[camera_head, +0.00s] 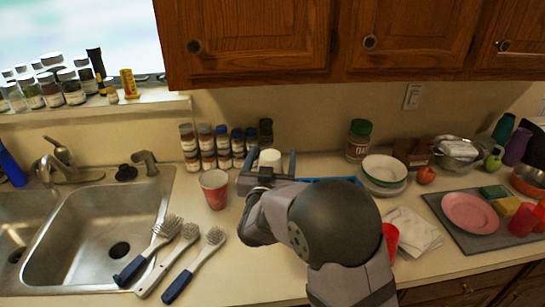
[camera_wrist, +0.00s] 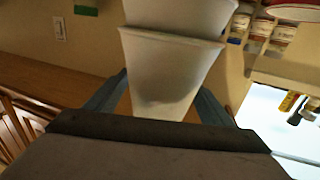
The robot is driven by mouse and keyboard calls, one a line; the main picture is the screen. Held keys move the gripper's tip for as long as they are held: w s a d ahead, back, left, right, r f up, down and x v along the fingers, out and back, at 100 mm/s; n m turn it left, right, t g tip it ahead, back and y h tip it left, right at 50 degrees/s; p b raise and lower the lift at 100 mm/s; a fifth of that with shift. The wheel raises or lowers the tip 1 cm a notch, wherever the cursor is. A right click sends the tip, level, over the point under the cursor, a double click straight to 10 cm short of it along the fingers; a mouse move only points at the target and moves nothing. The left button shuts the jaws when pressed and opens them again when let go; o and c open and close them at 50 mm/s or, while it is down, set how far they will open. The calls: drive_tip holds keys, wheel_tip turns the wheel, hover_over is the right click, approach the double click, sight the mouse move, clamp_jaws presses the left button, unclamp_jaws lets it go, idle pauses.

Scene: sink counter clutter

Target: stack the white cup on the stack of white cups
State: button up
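A white cup (camera_head: 270,158) shows between the two fingers of my gripper (camera_head: 270,161), with its narrow end up. In the wrist view the white cup (camera_wrist: 165,70) stands nested with another white cup (camera_wrist: 185,12), which is cut off by the picture edge. The narrow end of the nearer cup lies between the fingertips of my gripper (camera_wrist: 163,82). The fingers are spread about as wide as the cup, one on each side. Whether they touch it is unclear. My gripper and arm hide the lower part of the cups in the head view.
A blue-edged object (camera_head: 335,180) is partly behind my arm. Bowls and plates (camera_head: 384,171) stand to the right. Brushes (camera_head: 182,250) lie near the sink (camera_head: 95,227).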

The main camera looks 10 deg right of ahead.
drive_tip(key=shift+b+v, duration=1.35)
drive_tip(key=shift+v, duration=2.3)
